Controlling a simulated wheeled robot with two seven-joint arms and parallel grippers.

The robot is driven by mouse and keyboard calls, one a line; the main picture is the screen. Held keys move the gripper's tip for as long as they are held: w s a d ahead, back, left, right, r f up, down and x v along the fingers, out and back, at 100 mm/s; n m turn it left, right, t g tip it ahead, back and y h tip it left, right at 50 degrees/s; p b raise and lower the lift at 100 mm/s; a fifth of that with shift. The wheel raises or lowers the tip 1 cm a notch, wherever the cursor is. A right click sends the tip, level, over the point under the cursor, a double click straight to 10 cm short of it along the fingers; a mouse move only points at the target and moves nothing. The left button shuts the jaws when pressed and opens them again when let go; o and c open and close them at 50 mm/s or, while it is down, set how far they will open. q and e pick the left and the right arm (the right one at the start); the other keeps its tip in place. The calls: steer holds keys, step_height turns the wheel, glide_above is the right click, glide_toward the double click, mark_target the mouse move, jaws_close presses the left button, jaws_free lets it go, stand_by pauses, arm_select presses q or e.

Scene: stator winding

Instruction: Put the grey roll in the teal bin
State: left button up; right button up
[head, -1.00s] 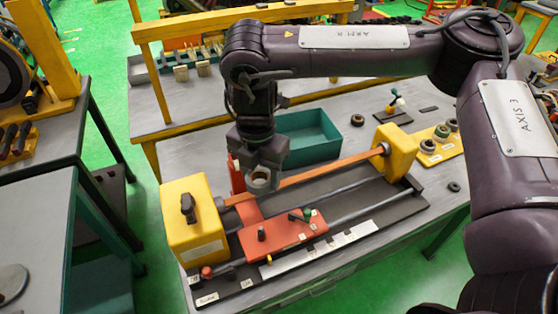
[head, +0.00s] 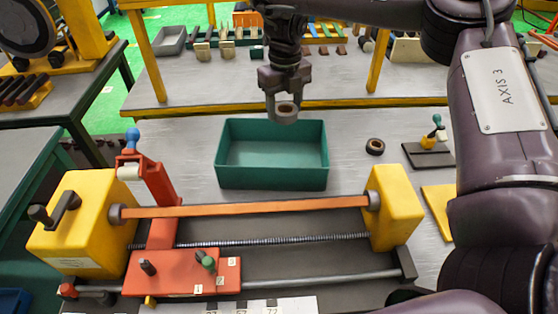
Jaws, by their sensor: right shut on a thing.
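My right gripper (head: 285,97) points down in the upper middle of the head view and is shut on the grey roll (head: 287,107). The roll shows as a small ring with a lighter centre, partly hidden by the fingers. The teal bin (head: 272,179) is an open, empty box on the bench behind the winding machine. The gripper and roll are in the air, in the picture just over the bin's back rim; how high above it is hard to tell. My left gripper is not in view.
The winding machine with yellow end blocks (head: 395,205), an orange bar (head: 245,210) and a red carriage (head: 180,275) stands in front of the bin. A dark ring (head: 375,146) lies right of the bin. A yellow frame beam (head: 400,102) runs behind.

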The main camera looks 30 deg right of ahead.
steer(key=shift+w+d+f, duration=0.1)
steer(key=shift+w+f, duration=0.05)
steer(key=shift+f, duration=0.15)
step_height(320, 180, down, 14)
steer(key=shift+f, duration=0.15)
steer(key=shift+a+f, duration=0.2)
steer(key=shift+f, duration=0.05)
step_height(320, 180, down, 3)
steer(key=shift+f+p, duration=0.2)
steer(key=shift+p, duration=0.25)
steer(key=shift+f, duration=0.55)
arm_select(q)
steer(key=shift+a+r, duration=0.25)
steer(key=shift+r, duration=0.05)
